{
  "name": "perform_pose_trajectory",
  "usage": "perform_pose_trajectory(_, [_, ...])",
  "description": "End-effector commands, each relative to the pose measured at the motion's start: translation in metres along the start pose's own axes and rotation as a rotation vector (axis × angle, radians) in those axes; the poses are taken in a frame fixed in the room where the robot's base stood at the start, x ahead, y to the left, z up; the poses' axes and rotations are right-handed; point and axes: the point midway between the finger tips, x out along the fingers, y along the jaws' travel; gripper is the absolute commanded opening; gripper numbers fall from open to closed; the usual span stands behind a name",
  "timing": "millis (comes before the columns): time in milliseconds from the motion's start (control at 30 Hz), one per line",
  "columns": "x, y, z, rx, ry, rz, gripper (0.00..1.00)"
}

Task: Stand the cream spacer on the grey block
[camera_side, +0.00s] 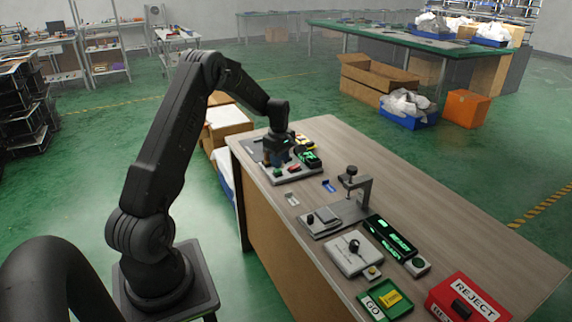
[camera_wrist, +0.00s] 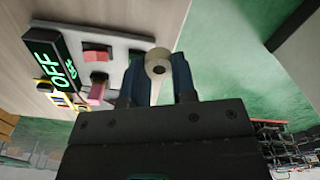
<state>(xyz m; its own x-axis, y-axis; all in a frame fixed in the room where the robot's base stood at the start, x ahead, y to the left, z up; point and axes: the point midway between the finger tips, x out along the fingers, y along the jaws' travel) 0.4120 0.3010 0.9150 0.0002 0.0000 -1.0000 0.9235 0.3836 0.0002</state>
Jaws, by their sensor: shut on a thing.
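My gripper (camera_side: 279,157) is at the far end of the bench, low over a grey switch panel (camera_side: 296,176). In the wrist view my gripper's two blue fingers (camera_wrist: 160,82) are shut on the cream spacer (camera_wrist: 157,54), a round piece with a dark central hole. The spacer cannot be made out in the side view. A small grey block (camera_side: 327,214) appears on the base plate of the clamp fixture (camera_side: 345,210) at mid-bench, to the right of my gripper; I cannot tell for sure that it is the task's block.
The panel bears a lit display (camera_wrist: 52,62) reading OFF and a red switch (camera_wrist: 97,53). Nearer stand a knob box (camera_side: 353,252), a long display (camera_side: 390,238), a green GO tray (camera_side: 373,309) and a red REJECT bin (camera_side: 480,292). The bench's right side is mostly clear.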

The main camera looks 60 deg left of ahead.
Motion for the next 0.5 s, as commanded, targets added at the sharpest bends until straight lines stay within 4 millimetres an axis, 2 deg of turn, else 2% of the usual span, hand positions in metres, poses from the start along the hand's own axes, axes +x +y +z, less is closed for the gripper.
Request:
perform_pose_trajectory(167, [0.0, 0.002, 0.061, 0.012, 0.0, -0.001, 0.04])
perform_pose_trajectory(300, [0.001, -0.003, 0.119, 0.012, 0.0, -0.001, 0.04])
perform_pose_trajectory(400, [0.002, -0.009, 0.153, 0.01, 0.001, 0.0, 0.04])
perform_pose_trajectory(500, [0.002, -0.014, 0.175, 0.006, 0.001, 0.001, 0.04])
